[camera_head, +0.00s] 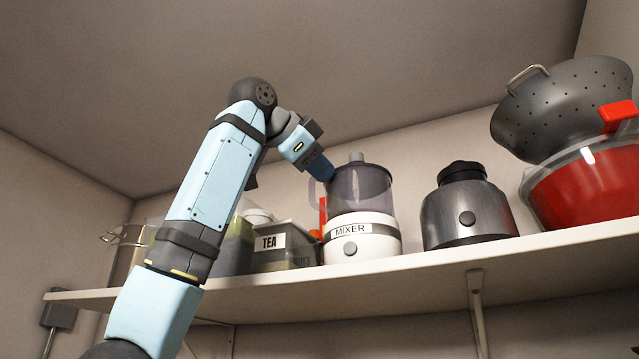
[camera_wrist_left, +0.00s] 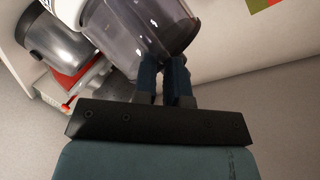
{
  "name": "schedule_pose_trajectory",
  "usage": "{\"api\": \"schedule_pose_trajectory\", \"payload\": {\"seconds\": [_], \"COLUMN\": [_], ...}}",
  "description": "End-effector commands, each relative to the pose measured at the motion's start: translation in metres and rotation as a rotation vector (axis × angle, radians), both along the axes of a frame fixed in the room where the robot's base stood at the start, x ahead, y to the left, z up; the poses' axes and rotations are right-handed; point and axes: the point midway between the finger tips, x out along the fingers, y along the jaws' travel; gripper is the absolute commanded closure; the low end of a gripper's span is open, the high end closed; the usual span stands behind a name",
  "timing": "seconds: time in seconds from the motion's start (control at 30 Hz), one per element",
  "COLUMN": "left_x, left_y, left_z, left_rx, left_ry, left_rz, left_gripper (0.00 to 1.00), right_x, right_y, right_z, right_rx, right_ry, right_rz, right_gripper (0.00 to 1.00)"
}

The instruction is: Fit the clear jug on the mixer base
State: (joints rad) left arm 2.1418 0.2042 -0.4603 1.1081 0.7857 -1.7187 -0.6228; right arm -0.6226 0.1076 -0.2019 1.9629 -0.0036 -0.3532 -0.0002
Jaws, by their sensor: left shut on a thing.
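The clear jug (camera_head: 362,190), smoky and see-through with a dark lid, stands upright right above the white mixer base (camera_head: 362,243), labelled MIXER, on the shelf. I see no gap between them, but I cannot tell whether the jug is fully seated. My left gripper (camera_head: 326,174) is shut on the jug at its handle side, near the top left. The left wrist view shows the jug (camera_wrist_left: 125,35) just beyond the two blue fingers (camera_wrist_left: 166,68), with part of the white base (camera_wrist_left: 68,10) behind. The fingers hide the exact grip. My right gripper is out of view.
The shelf (camera_head: 440,259) also holds a box marked TEA (camera_head: 285,258) and a metal pot (camera_head: 128,255) to the left. A dark metal appliance (camera_head: 467,215) stands close on the right, then a red bowl (camera_head: 585,190) under a grey colander (camera_head: 560,110). The space above the jug is free.

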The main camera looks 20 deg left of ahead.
Motion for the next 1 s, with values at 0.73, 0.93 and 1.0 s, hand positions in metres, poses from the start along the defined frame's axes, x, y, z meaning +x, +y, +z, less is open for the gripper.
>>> {"api": "schedule_pose_trajectory", "payload": {"seconds": [0.73, 0.93, 1.0], "left_x": [-0.015, -0.059, -0.075], "left_y": [0.005, 0.020, 0.025], "left_z": [0.002, 0.014, 0.018], "left_rx": [-0.001, -0.001, -0.001], "left_ry": [-0.003, -0.004, -0.004], "left_rz": [0.000, -0.001, -0.001], "left_gripper": [0.58, 0.58, 0.58], "right_x": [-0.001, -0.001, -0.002], "right_y": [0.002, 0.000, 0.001], "right_z": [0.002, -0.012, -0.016], "right_rx": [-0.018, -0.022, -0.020], "right_ry": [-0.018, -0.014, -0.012], "right_rz": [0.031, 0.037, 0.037], "right_gripper": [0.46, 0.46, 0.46]}}
